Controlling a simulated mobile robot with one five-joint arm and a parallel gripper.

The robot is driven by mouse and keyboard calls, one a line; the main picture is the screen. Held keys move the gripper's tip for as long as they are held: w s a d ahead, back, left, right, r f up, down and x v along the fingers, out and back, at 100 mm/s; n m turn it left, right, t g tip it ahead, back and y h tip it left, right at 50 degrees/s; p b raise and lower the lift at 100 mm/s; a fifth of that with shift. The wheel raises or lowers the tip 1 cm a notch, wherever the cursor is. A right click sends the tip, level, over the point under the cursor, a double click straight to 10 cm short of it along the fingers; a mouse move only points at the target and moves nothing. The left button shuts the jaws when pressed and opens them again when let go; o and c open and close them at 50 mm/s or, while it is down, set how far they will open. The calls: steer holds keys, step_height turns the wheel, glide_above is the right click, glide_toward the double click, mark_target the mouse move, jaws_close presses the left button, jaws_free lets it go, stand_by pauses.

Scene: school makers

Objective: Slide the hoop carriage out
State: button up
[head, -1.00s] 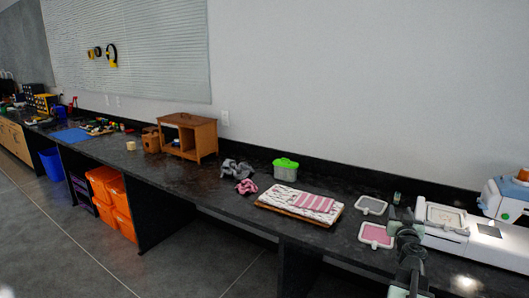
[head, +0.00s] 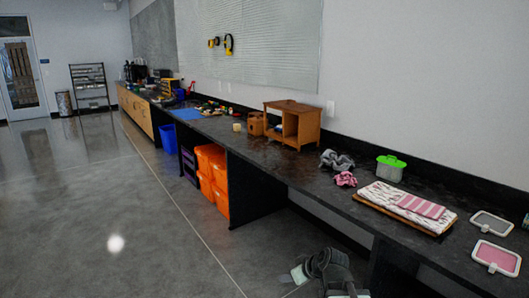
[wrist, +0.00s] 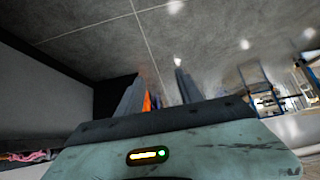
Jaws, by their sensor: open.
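The white machine with the hoop carriage is out of view in both current pictures. Two loose framed hoops lie at the right end of the black counter in the head view: one with a grey inside (head: 491,223) and one with a pink inside (head: 497,258). My gripper shows in the wrist view (wrist: 160,88) with its two fingers apart and nothing seen between them. In the head view my arm is low at the bottom, in front of the counter and over the floor, away from the hoops.
The black counter (head: 335,195) runs along the wall. On it are a folded striped cloth on a board (head: 408,206), a green-lidded tub (head: 390,168), crumpled cloths (head: 336,160) and a wooden cabinet (head: 293,124). Orange bins (head: 212,180) sit underneath. The grey floor (head: 90,220) at left is clear.

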steer(key=s+d+f+m+g+h, duration=0.3)
steer(key=s+d, duration=0.1)
steer(key=s, duration=0.3)
steer(key=s+d+f+m+g+h, duration=0.2)
steer(key=s+d+f+m+g, duration=0.15)
steer(key=s, duration=0.25)
step_height(320, 180, up, 20)
steer(key=p, duration=1.9)
steer(key=shift+s+m+p, duration=0.35)
steer(key=shift+p, duration=0.05)
steer(key=shift+c, duration=0.6)
